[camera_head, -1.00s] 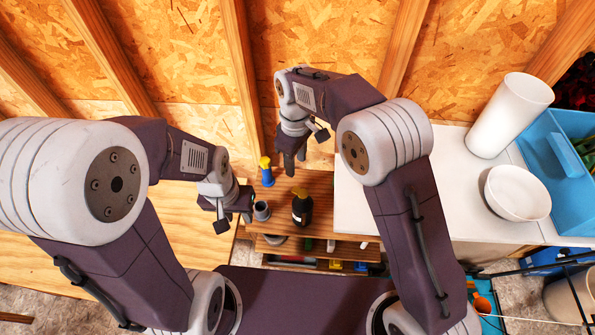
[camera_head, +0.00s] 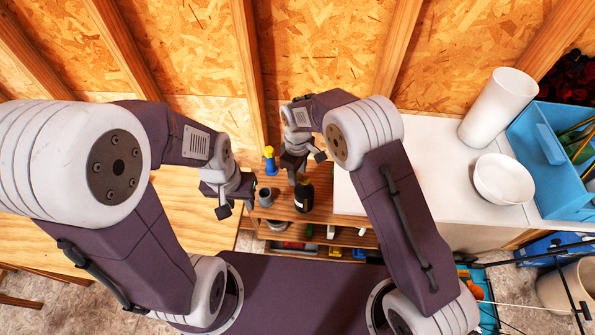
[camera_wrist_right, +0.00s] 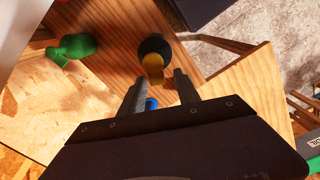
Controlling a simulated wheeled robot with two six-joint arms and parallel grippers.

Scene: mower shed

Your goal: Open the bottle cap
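The dark bottle (camera_head: 303,196) with a yellowish top stands on the wooden shelf. In the right wrist view I look down on the dark bottle (camera_wrist_right: 154,46), with its yellow cap (camera_wrist_right: 152,65) just beyond my fingertips. My right gripper (camera_wrist_right: 159,78) is open, its two fingers apart with nothing seen between them at the tips. In the head view my right gripper (camera_head: 296,176) is just above the bottle and hides part of its top. My left gripper (camera_head: 248,190) is left of the bottle, beside a grey cup; its finger opening is too small to tell.
The grey cup (camera_head: 265,197) and a blue bottle with a yellow top (camera_head: 270,160) stand close to the dark bottle. A white counter (camera_head: 435,160) at right holds a white bowl (camera_head: 503,179), a white cylinder (camera_head: 497,106) and a blue bin (camera_head: 548,160).

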